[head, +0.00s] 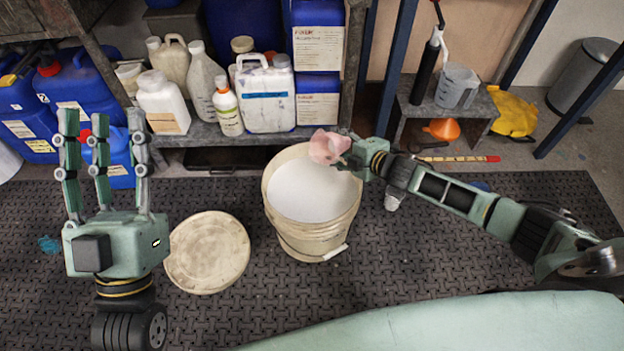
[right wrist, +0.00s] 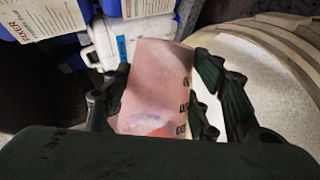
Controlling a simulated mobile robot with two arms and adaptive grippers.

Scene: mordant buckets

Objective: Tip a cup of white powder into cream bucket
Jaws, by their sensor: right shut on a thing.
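The cream bucket (head: 312,225) stands upright and uncovered on the dark mat, with white contents (head: 308,190) showing inside. My right gripper (head: 346,152) is shut on a pinkish translucent cup (head: 327,147) at the bucket's far right rim. The cup is tilted, and its mouth looks turned toward the bucket. In the right wrist view the cup (right wrist: 155,85) sits between the fingers, with dark markings on its side and the pale bucket (right wrist: 265,75) at the right. Whether powder is left in the cup is hidden. My left gripper (head: 104,150) is open and empty, fingers up.
A round cream lid (head: 207,252) lies on the mat (head: 400,290) left of the bucket. A low shelf behind holds several bottles and jugs, including a white jug (head: 265,97). A small stool (head: 440,118) with a clear measuring jug (head: 457,85) stands at the back right.

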